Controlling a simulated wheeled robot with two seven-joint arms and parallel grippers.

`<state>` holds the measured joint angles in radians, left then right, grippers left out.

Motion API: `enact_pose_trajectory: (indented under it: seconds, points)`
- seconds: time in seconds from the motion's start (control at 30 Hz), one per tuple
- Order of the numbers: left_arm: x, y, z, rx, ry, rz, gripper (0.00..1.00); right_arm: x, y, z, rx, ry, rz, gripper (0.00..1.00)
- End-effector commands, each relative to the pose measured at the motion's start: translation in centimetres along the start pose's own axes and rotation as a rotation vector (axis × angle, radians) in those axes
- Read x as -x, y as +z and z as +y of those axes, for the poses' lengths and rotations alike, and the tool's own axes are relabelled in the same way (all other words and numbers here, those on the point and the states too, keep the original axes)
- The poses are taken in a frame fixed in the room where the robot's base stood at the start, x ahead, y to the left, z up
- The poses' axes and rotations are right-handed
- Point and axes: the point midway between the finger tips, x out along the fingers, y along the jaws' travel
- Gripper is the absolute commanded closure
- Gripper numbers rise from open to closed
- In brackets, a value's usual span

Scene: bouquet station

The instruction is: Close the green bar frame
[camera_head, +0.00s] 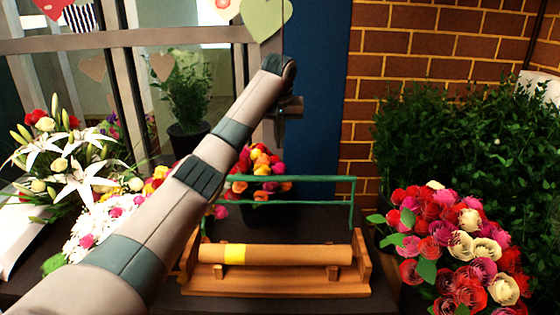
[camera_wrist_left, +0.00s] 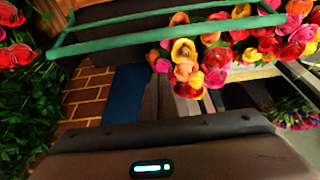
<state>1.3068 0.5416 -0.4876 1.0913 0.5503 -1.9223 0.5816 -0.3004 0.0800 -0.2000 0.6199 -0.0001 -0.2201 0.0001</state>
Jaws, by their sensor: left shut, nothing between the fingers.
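The green bar frame (camera_head: 325,179) stands raised behind a wooden stand (camera_head: 275,285) in the head view. The frame's left part is partly hidden by my left arm. The frame also crosses the top of the left wrist view (camera_wrist_left: 165,38). My left gripper (camera_head: 280,138) is small and dark in the head view, above and behind the frame's top bar. It is shut and empty, and appears apart from the frame. Its fingertips are hard to make out. My right gripper is not in view.
Bright flowers (camera_head: 262,163) stand behind the frame. A red, pink and cream bouquet (camera_head: 465,245) and green shrubs (camera_head: 440,130) fill the right side. White lilies (camera_head: 75,165) stand at the left. A blue panel (camera_head: 325,100) and brick wall (camera_head: 385,55) are behind.

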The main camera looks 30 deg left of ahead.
Motion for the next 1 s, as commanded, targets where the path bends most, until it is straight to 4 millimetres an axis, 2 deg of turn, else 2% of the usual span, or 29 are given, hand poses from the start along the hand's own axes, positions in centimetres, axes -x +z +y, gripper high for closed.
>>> enact_pose_trajectory:
  seconds: [0.27,0.8,0.9,1.0]
  points:
    - [-1.8,0.0,0.0,0.000,-0.002,-0.003,1.00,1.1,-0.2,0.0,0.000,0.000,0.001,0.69]
    - [-9.1,0.0,0.0,0.000,-0.002,-0.003,1.00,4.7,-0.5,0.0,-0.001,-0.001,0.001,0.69]
    - [-9.8,0.1,0.0,-0.001,-0.001,0.000,1.00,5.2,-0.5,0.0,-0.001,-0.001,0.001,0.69]
    - [-9.5,0.7,0.0,-0.003,0.000,0.000,1.00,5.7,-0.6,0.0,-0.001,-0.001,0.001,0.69]
